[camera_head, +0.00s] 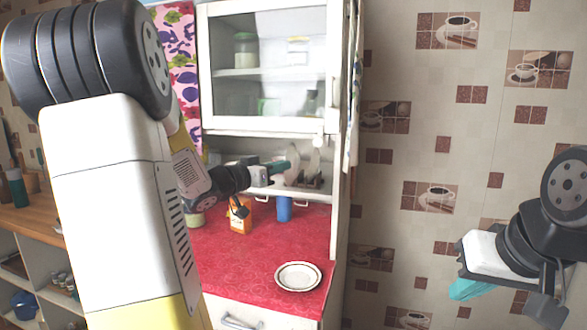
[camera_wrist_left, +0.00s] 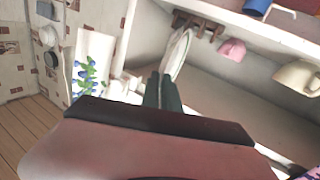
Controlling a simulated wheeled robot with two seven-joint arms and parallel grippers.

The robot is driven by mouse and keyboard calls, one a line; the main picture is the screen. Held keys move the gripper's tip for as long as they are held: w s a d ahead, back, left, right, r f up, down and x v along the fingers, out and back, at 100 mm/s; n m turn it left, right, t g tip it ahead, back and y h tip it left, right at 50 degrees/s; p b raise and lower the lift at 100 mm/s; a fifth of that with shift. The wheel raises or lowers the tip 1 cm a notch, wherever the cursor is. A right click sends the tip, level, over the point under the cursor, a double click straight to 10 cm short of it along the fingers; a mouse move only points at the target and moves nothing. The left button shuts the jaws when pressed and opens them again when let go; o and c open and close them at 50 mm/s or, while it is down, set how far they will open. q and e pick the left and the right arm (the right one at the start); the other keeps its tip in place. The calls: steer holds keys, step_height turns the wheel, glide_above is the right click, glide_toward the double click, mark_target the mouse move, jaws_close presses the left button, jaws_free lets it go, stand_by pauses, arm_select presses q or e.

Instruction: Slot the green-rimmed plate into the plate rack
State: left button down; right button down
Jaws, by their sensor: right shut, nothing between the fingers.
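The green-rimmed plate (camera_wrist_left: 179,52) shows nearly edge-on in the left wrist view, and in the head view (camera_head: 292,163) it is upright inside the cupboard niche. In the left wrist view the fingers (camera_wrist_left: 163,88) are close together on that edge. The dark wooden plate rack (camera_wrist_left: 199,25) lies at the plate's far end; I cannot tell whether the plate is seated in a slot. My right gripper (camera_head: 464,289) is shut and empty, away at the right.
A dark-rimmed plate (camera_head: 298,276) lies flat on the red counter (camera_head: 240,270). An orange carton (camera_head: 240,217) and a blue cup (camera_head: 284,209) stand below my left gripper. A pink cup (camera_wrist_left: 232,49) and a cream cup (camera_wrist_left: 297,77) are near the rack. The counter's front is mostly clear.

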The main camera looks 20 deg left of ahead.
arm_select(q)
steer(key=w+f, duration=0.2)
steer(key=w, duration=1)
steer(key=shift+d, duration=0.2)
stand_by(0.7)
steer(key=shift+f, duration=0.1)
stand_by(0.3)
steer(key=c, duration=1.5)
jaws_free()
steer(key=shift+c, duration=0.2)
